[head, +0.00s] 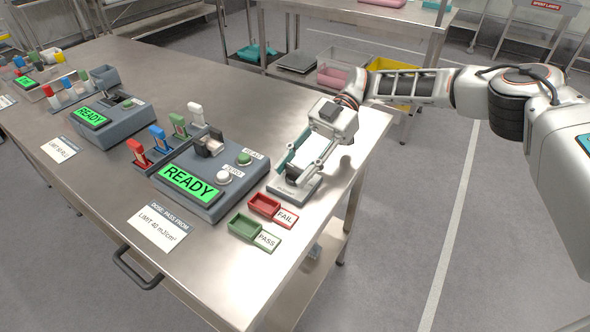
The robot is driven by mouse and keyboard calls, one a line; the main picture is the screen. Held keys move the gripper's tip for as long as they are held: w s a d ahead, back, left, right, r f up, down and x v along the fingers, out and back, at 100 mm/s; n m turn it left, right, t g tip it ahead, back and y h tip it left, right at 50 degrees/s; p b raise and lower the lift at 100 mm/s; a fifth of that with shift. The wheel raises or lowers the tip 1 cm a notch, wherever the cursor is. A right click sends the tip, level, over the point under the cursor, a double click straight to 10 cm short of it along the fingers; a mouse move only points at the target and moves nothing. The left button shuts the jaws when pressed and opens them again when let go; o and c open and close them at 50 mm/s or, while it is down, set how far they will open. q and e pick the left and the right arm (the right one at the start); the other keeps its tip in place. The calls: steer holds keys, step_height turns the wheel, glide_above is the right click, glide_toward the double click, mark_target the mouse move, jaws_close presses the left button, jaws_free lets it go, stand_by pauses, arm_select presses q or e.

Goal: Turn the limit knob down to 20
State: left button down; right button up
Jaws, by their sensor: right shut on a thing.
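My right gripper (295,174) reaches down from the upper right over a small grey base (307,193) at the table's right side. Its fingers are shut around a small dark part on that base, which looks like the limit knob. The fingers largely hide it, and its setting and scale cannot be read. A white card (157,228) on the table reads "DOSE: PASS FROM" and "LIMIT 40 mJ/cm²". My left gripper is not in view.
A grey reader with a green READY screen (189,185) and two buttons stands left of my right gripper. Red FAIL (264,204) and green PASS (244,226) trays lie in front. A second READY device (91,116) stands farther left. The table's right edge is close.

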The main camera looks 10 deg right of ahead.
stand_by(0.3)
steer(key=o, duration=1.1)
steer(key=shift+v, duration=3.75)
